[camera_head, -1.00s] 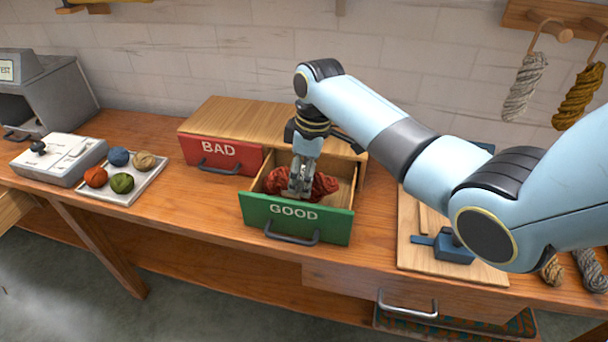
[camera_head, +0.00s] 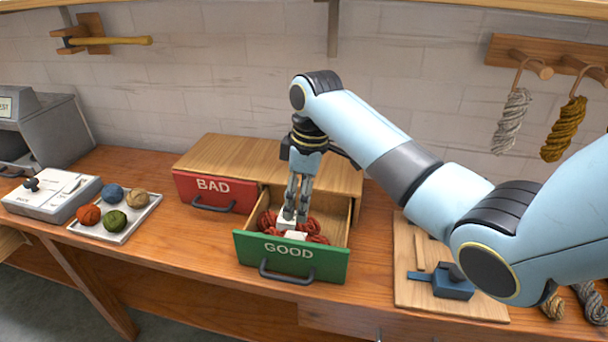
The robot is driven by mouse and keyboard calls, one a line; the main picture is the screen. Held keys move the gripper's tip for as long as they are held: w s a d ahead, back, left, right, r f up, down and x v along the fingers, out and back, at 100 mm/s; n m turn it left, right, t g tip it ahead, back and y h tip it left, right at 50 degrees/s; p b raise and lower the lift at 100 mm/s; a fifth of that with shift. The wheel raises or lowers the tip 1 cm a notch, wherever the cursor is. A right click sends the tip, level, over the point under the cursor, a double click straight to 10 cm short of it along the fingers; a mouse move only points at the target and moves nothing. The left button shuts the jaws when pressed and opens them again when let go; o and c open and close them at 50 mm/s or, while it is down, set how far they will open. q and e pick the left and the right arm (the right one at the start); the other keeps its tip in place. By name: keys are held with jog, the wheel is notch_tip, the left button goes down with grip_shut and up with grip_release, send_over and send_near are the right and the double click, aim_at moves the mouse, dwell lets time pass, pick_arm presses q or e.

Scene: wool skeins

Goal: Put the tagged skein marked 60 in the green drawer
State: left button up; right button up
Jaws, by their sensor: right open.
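The green drawer (camera_head: 290,258), marked GOOD, is pulled open below the wooden cabinet top. A red skein (camera_head: 318,236) with white tag or band parts (camera_head: 294,235) lies inside it. I cannot read a number on the skein. My right gripper (camera_head: 292,215) points down into the drawer, its fingers just above or at the skein. It is open, and its fingertips partly hide the skein. My left gripper is not in view.
The red BAD drawer (camera_head: 214,192) is shut to the left. A tray (camera_head: 138,229) of several wool balls and a grey device (camera_head: 52,196) stand further left. A wooden board (camera_head: 420,290) with a blue tool (camera_head: 452,283) lies right. Skeins hang on wall pegs.

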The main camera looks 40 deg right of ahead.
notch_tip(320, 180, up, 7)
jog(key=shift+s+d, duration=0.25)
jog(key=shift+s, duration=0.05)
dwell(0.5)
